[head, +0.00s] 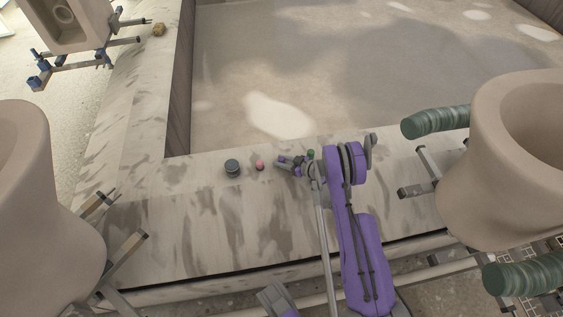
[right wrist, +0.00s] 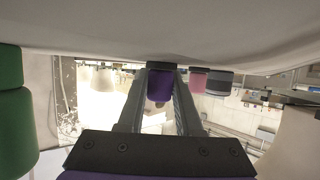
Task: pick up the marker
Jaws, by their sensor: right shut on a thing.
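My right gripper (head: 288,162) is low over the pale stone ledge in the head view. In the right wrist view its two fingers (right wrist: 160,95) are shut on a small purple cylinder with a dark end, which I take to be the marker (right wrist: 160,86). The marker's dark end is at or very close to the pale surface; I cannot tell whether they touch. In the head view the gripper largely hides the marker.
A pink piece (head: 260,165) and a dark grey cylinder (head: 232,167) stand left of the gripper on the ledge (head: 200,215). A green piece (head: 310,154) is close on its right. Large clay-coloured vessels (head: 35,220) flank the ledge. The ledge's front left is clear.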

